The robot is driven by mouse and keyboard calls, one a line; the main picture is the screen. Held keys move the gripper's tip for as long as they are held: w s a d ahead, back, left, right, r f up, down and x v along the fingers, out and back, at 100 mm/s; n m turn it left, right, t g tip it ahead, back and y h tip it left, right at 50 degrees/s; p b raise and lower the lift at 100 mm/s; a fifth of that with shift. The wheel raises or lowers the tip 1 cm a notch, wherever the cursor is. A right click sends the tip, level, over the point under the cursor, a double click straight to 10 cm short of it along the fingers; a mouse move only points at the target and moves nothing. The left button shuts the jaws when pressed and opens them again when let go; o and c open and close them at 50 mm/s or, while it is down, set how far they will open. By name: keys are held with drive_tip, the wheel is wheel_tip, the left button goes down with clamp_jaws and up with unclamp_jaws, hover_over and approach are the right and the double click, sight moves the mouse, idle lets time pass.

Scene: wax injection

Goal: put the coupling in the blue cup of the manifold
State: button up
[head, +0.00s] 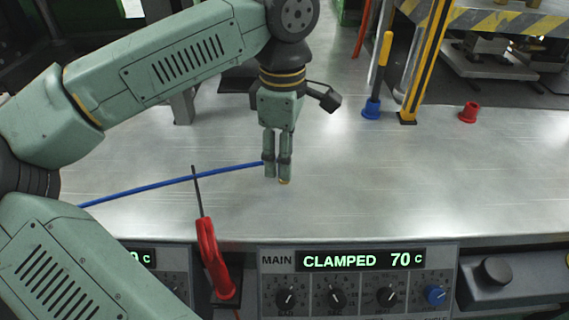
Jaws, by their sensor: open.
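My gripper (278,177) points down over the metal bench, left of the blue cup. Its two fingers are close together, with a narrow gap. A small brass-coloured bit (284,181) shows at the fingertips; it may be the coupling, but the fingers hide most of it. A blue hose (180,181) runs from the left to the fingers, where its end is hidden. The blue cup (372,108) stands at the back right, with a grey rod with a yellow grip (383,55) rising from it. A red cup (469,113) stands farther right.
A yellow-and-black post (423,65) stands right of the blue cup. A red-handled tool (213,262) with a dark rod stands at the front edge, left of the panel (358,281) reading CLAMPED 70 C. The bench (400,180) is clear between my gripper and the cups.

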drive_tip(key=shift+f, duration=1.4)
drive_tip(key=shift+c, duration=0.5)
clamp_jaws()
